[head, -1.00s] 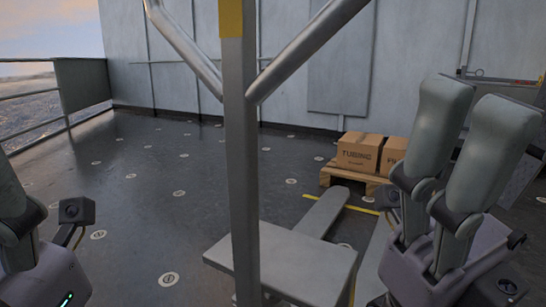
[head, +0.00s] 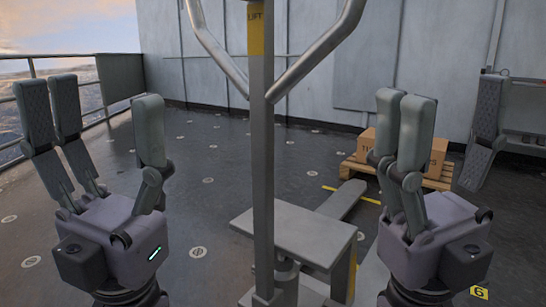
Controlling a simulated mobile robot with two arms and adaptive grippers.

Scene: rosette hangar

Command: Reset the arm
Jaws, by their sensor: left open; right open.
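My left gripper (head: 98,112) stands upright at the left in the head view. Its grey padded fingers are spread wide, with two on the left and one on the right. Nothing is between them. My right gripper (head: 442,115) stands upright at the right. Its fingers are also spread, and it is empty. Its fingers partly cover the cardboard boxes behind it. Neither gripper touches anything that I can see.
A metal post (head: 263,170) with a yellow label and forked bars stands between my grippers. A grey flat plate (head: 295,235) is low beside it. Cardboard boxes (head: 368,145) rest on a wooden pallet (head: 432,181). A railing is at far left. The dark floor is mostly open.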

